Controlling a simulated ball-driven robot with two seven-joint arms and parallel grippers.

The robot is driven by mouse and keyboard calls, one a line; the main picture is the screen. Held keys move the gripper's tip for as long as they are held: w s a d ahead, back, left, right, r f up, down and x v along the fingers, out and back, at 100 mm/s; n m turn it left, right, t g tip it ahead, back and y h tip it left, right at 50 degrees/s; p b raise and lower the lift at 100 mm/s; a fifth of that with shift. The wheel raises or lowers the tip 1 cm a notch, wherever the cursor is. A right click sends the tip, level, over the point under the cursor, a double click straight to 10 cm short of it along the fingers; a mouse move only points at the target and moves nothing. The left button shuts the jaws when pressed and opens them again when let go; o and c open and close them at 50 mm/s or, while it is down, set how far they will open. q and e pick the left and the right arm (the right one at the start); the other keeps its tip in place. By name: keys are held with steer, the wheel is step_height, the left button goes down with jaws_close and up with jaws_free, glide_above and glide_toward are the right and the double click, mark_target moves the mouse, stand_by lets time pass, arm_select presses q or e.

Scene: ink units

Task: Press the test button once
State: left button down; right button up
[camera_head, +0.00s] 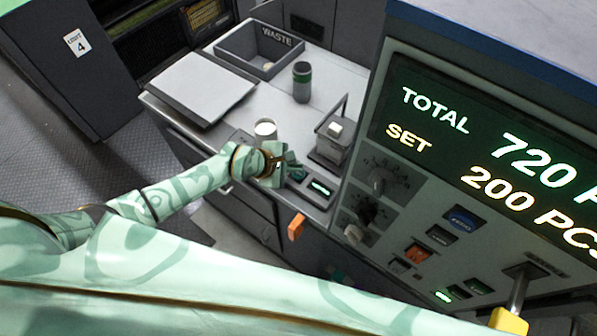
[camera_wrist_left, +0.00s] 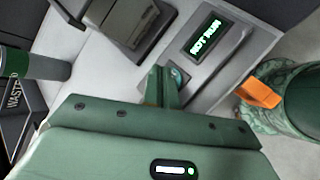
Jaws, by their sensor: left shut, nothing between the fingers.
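A small tester panel with a lit green display (camera_head: 320,187) sits at the front edge of the light worktop. In the left wrist view the display (camera_wrist_left: 206,38) reads "NOT RUN". A small round teal button (camera_wrist_left: 179,77) shows beside the display, partly hidden by my fingers. My left gripper (camera_head: 293,170) is shut and empty, its fingertips at the button. In the left wrist view the closed fingers (camera_wrist_left: 165,82) overlap the button's edge; I cannot tell whether they touch it. My right gripper is in neither view.
A green-banded cylinder (camera_head: 302,82), a WASTE bin (camera_head: 232,48) and a pale tray (camera_head: 178,92) are farther back. An orange tab (camera_head: 296,226) juts out in front. A large counter console (camera_head: 400,225) fills the right.

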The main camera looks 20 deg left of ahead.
mark_target(294, 175)
arm_select(q)
steer(key=shift+f, duration=0.15)
stand_by(0.4)
steer(key=shift+f, duration=0.25)
steer(key=shift+f+b, duration=0.5)
steer(key=shift+b, duration=0.15)
stand_by(0.6)
steer(key=shift+r, duration=0.1)
steer(key=shift+r+p, duration=0.8)
steer(key=shift+p, duration=0.1)
step_height(294, 175, up, 5)
steer(key=p, duration=0.5)
steer(key=shift+r, duration=0.1)
